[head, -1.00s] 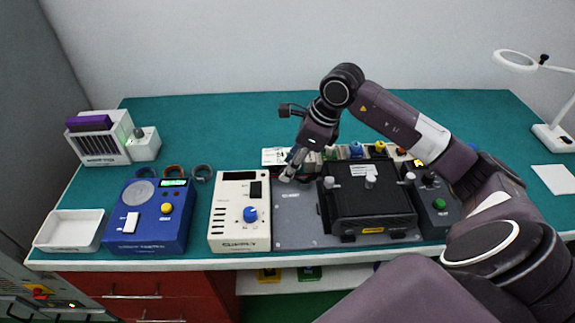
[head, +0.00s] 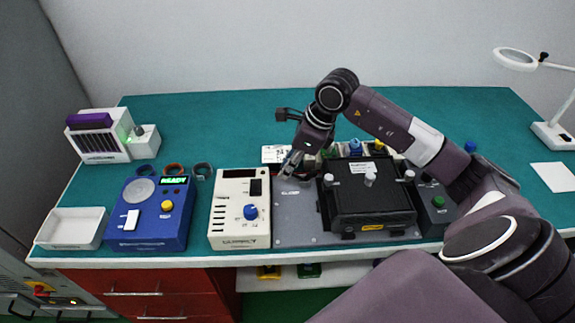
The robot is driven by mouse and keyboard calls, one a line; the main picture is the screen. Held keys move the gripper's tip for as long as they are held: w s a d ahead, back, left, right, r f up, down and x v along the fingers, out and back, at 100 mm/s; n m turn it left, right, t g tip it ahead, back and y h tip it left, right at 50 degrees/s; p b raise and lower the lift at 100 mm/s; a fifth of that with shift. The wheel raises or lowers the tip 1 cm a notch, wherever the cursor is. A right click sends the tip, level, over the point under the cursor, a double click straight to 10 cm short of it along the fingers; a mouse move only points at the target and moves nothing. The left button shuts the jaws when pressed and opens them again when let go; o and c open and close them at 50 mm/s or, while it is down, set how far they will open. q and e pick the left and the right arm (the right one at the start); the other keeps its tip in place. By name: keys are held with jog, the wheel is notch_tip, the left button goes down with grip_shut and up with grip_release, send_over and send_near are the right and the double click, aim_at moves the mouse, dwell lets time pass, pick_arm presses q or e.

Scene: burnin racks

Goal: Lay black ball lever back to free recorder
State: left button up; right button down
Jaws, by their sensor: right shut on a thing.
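The recorder is likely the black box (head: 372,207) with pale knobs on the grey plate (head: 298,229). My right gripper (head: 289,172) is at the plate's back left corner, left of the box. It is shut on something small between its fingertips. I cannot make out a black ball or lever there; the fingers hide it. A label, seemingly "CLAMP", shows on the plate just in front of the fingertips. My left gripper is not in view.
A cream supply unit (head: 240,226) stands close left of the plate. A dark box with a green button (head: 438,201) stands right. A row of coloured parts behind is partly hidden by my arm. The teal bench (head: 215,115) is clear at the back.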

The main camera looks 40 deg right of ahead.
jog(key=shift+w+a+f+g+h, duration=0.3)
jog(key=shift+a+g+h, duration=0.2)
jog(key=shift+h, duration=0.2)
jog(key=shift+w+a+f+g+h, duration=0.15)
jog(key=shift+f+g+h, duration=0.3)
jog(key=shift+h, duration=0.25)
jog(key=c, duration=1.7)
grip_release()
jog(key=shift+c, duration=0.2)
notch_tip(320, 180, up, 12)
jog(key=s, duration=0.2)
